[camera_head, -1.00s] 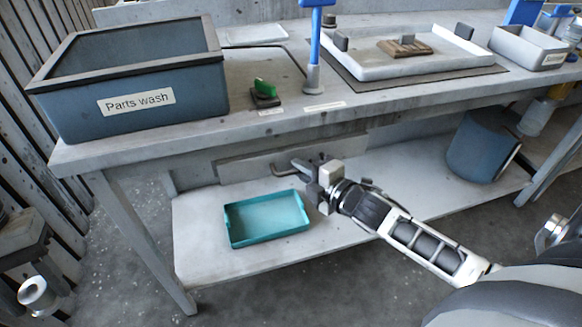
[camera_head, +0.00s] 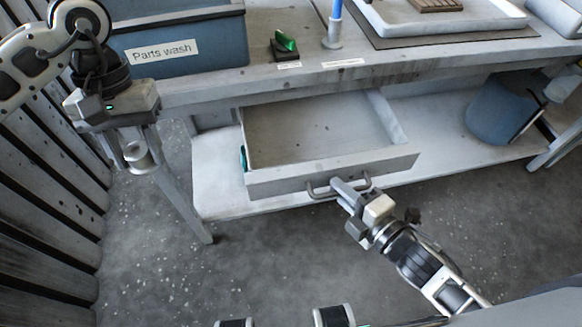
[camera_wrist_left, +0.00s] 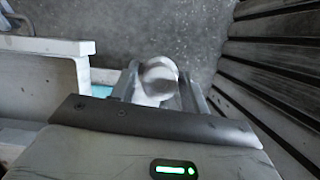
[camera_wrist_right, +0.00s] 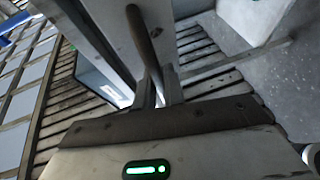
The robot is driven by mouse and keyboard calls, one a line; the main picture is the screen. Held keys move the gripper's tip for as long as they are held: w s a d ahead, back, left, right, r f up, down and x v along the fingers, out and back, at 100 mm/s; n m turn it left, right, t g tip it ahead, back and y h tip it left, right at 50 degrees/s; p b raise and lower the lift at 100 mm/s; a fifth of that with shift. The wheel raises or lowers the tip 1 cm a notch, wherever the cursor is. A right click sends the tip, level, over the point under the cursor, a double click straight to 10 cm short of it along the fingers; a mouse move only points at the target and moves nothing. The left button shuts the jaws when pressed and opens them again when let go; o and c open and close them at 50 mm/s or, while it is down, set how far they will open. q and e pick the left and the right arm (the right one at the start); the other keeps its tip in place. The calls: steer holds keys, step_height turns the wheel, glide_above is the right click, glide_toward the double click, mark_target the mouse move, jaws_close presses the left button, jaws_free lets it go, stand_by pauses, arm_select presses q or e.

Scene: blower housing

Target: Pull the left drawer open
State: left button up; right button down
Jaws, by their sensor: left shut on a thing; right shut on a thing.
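The grey drawer (camera_head: 285,180) under the bench stands pulled out, and its inside looks empty. Its dark bar handle (camera_head: 318,192) is on the front; it also shows in the right wrist view (camera_wrist_right: 143,38). My right gripper (camera_head: 346,187) is shut on this handle, with the fingers around the bar. My left gripper (camera_head: 136,155) hangs at the left, beside the bench's left end and apart from the drawer. It is shut on a pale grey, round metallic part (camera_wrist_left: 157,80), partly hidden by the fingers.
The blue "Parts wash" bin (camera_head: 185,45) stands on the bench top above. A green item (camera_head: 284,43) sits beside it. The teal tray (camera_head: 243,158) on the lower shelf is nearly all hidden by the drawer. A slatted wall (camera_head: 50,220) is close on the left. The floor in front is clear.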

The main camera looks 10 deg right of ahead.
arm_select(q)
steer(key=shift+d, duration=0.1)
arm_select(e)
steer(key=shift+s, duration=0.1)
steer(key=c, duration=1.8)
jaws_free()
arm_select(q)
steer(key=shift+r, duration=0.15)
arm_select(e)
steer(key=v, duration=1.2)
steer(key=shift+r, duration=0.1)
